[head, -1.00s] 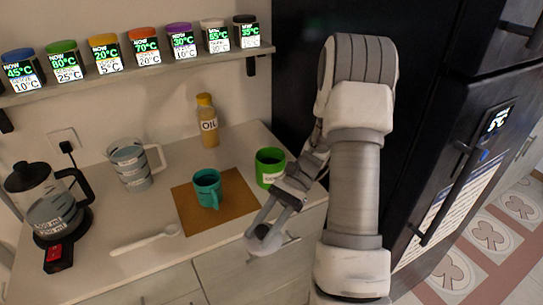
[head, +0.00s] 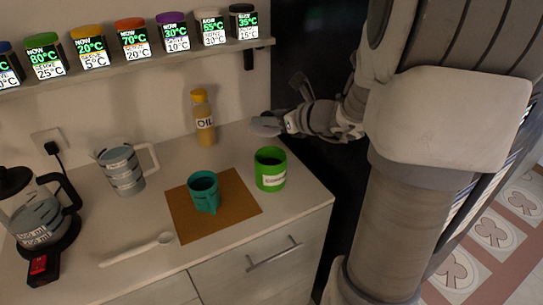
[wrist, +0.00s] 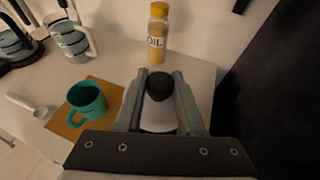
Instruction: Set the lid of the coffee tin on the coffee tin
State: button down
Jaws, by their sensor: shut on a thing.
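The coffee tin (head: 270,170) is a green, open-topped cylinder with a white label. It stands upright on the counter, right of the brown mat, in the head view. I cannot make it out in the wrist view. My gripper (wrist: 160,82) is shut on the dark knob of the lid (wrist: 158,118), a pale grey disc partly hidden by the fingers. In the head view the lid (head: 266,127) appears above the tin in the picture, apart from its rim, with my gripper (head: 287,122) to its right. The exact height is hard to tell.
A teal mug (head: 204,192) stands on the brown mat (head: 240,205) left of the tin. An oil bottle (head: 203,120) stands at the back. A measuring jug (head: 122,168), a spoon (head: 140,248) and a coffee maker (head: 40,220) are farther left. A dark fridge borders the right.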

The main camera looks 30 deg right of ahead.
jog(key=shift+w+d+h, duration=0.15)
jog(key=shift+d+h, duration=0.15)
jog(key=shift+d, duration=0.1)
notch_tip(320, 180, down, 9)
jog(key=b, duration=0.3)
jog(key=shift+f, duration=0.2)
jog(key=shift+f+b, duration=0.2)
jog(key=shift+b, duration=0.1)
jog(key=c, duration=0.5)
grip_release()
jog(key=shift+r, duration=0.1)
jog(key=shift+r, duration=0.1)
